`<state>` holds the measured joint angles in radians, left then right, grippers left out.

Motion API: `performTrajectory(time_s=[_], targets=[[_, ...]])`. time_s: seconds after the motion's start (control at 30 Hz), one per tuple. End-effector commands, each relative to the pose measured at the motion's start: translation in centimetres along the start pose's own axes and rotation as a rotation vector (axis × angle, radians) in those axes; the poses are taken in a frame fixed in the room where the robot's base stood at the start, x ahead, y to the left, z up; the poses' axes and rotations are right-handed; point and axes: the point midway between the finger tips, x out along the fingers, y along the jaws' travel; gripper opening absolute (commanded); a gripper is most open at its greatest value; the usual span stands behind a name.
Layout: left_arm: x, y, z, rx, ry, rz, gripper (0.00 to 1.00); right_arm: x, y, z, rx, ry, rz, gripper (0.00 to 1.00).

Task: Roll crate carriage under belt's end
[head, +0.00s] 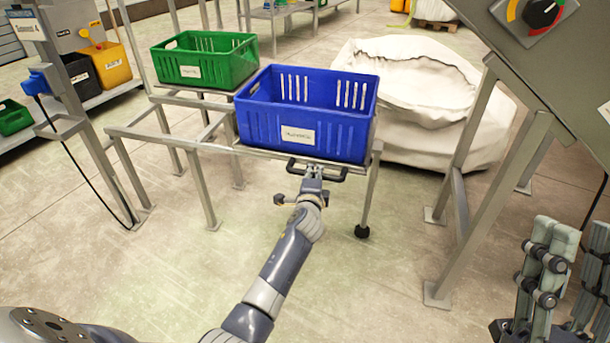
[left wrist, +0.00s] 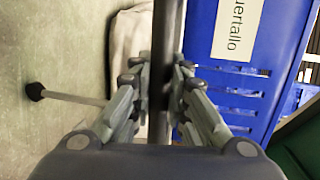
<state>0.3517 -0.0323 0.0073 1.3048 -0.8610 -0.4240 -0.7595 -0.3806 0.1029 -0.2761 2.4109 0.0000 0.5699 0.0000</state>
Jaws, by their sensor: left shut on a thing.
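A blue crate (head: 255,128) with a white label sits on the crate carriage (head: 371,190), a grey metal frame with a dark caster at its front right leg. A black handle (head: 340,173) sticks out from the carriage's front. My left gripper (head: 314,174) is shut on this handle. In the left wrist view the dark bar (left wrist: 162,60) runs between the fingers (left wrist: 160,88), beside the blue crate (left wrist: 245,90). My right gripper (head: 572,262) stands at the lower right, its fingers apart and empty. The belt itself cannot be made out.
A white sack (head: 410,90) lies behind the carriage. A green crate (head: 205,60) rests on a frame behind left. A post (head: 75,105) with a cable stands left. Floor in front is clear.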

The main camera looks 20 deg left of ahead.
Motion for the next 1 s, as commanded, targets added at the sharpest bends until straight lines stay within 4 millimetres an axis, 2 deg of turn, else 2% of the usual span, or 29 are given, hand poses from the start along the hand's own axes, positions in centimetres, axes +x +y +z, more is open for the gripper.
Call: performTrajectory(time_s=[0.1, 0.43, 0.47, 0.53, 0.87, 1.0], targets=[[-0.13, 0.16, -0.67, -0.001, 0.004, 0.003, 0.0, -0.05, -0.04, -0.41, 0.001, 0.021, 0.0, 0.4], [-0.18, 0.16, -0.87, -0.002, 0.007, 0.003, 0.0, -0.03, -0.05, -0.49, 0.002, 0.025, -0.001, 0.4], [-0.19, 0.16, -0.88, -0.002, 0.007, 0.003, 0.2, -0.03, -0.05, -0.49, 0.001, 0.025, -0.001, 0.4], [-0.17, 0.16, -0.84, -0.002, 0.007, 0.003, 0.36, -0.03, -0.06, -0.49, 0.002, 0.024, -0.001, 0.4], [-0.12, 0.03, -0.5, -0.001, 0.001, 0.001, 0.36, -0.04, -0.03, -0.46, 0.001, 0.024, 0.0, 0.4], [-0.72, 0.13, -0.43, 0.0, 0.0, 0.002, 0.36, -0.06, -0.03, -0.45, 0.001, 0.023, 0.0, 0.4]])
